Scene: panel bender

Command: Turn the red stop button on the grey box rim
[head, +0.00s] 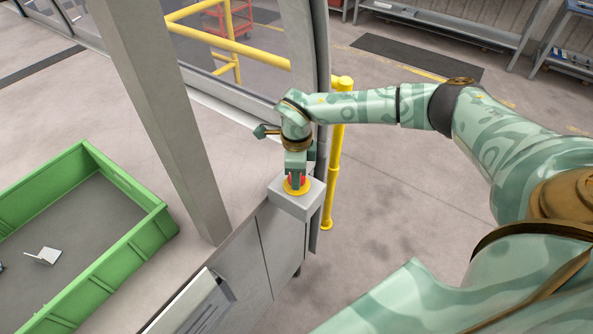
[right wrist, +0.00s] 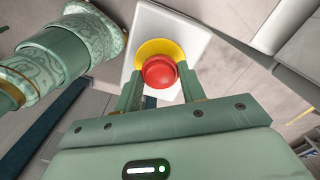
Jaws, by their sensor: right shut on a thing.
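The red stop button (head: 296,181) sits on a yellow ring on top of the grey box (head: 305,205) at the end of the grey rim. In the right wrist view the red button (right wrist: 159,72) lies between my two fingers, with the yellow ring (right wrist: 152,48) behind it and the pale box top (right wrist: 188,38) around it. My right gripper (head: 297,172) comes down on the button from above and is shut on it. It also shows in the right wrist view (right wrist: 160,88), one finger on each side of the red cap. My left gripper is in neither view.
A grey post (head: 165,110) stands left of the box, and a yellow rail post (head: 337,160) stands close on its right. A green crate (head: 110,260) with a small pale part (head: 43,256) in it is at the left. Open floor (head: 385,215) lies right of the box.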

